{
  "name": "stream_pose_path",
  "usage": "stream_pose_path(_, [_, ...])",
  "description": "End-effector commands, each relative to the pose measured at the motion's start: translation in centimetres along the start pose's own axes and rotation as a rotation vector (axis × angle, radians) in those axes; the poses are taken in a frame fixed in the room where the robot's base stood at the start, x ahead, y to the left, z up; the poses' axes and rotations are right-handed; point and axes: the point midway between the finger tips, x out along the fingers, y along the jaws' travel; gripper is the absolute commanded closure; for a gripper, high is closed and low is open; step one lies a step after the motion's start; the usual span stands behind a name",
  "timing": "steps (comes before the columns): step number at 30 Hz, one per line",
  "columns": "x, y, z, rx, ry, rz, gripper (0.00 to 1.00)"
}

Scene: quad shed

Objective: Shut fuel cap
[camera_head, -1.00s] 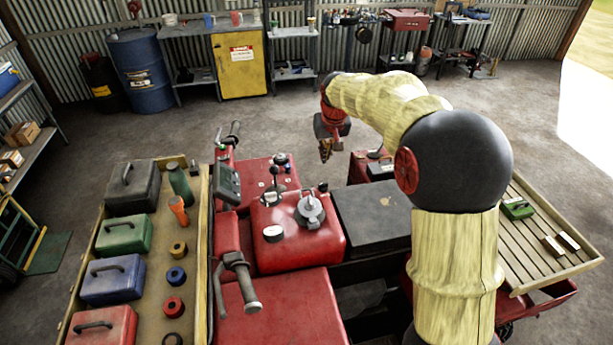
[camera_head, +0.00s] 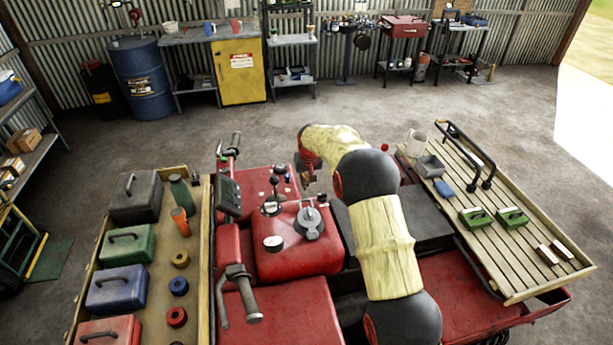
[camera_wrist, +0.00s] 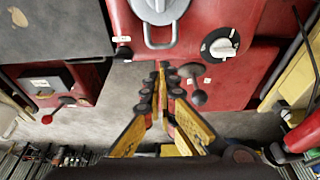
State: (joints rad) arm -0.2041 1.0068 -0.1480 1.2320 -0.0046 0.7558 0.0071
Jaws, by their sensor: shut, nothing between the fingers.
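The grey round fuel cap (camera_head: 310,224) sits on top of the red tank (camera_head: 297,262), in the middle of the red quad. In the wrist view the cap (camera_wrist: 158,8) is cut off by the top edge, and its grey loop handle (camera_wrist: 160,42) points toward my fingers. I cannot tell how far the lid stands open. My gripper (camera_head: 309,182) is shut and empty, behind the tank in the head view. In the wrist view its yellow fingertips (camera_wrist: 162,66) meet just below the cap's handle, apart from it.
A black and white dial (camera_head: 273,243) sits beside the cap. A black-knobbed lever (camera_wrist: 198,97) stands close to my fingers. Handlebars (camera_head: 238,290) flank the tank's left side. A wooden tray (camera_head: 205,262) with toolboxes is at left; a slatted rack (camera_head: 500,255) is at right.

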Motion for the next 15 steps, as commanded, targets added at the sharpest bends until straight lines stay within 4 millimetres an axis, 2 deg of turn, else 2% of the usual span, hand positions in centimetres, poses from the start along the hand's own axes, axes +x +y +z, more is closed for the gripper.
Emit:
stream_pose_path(3, [2.3,0.0,0.1,0.0,-0.002,0.0,1.0])
stream_pose_path(7, [4.3,0.0,0.4,0.0,-0.002,0.0,1.0])
stream_pose_path(15, [6.5,0.0,1.0,0.0,0.001,0.0,1.0])
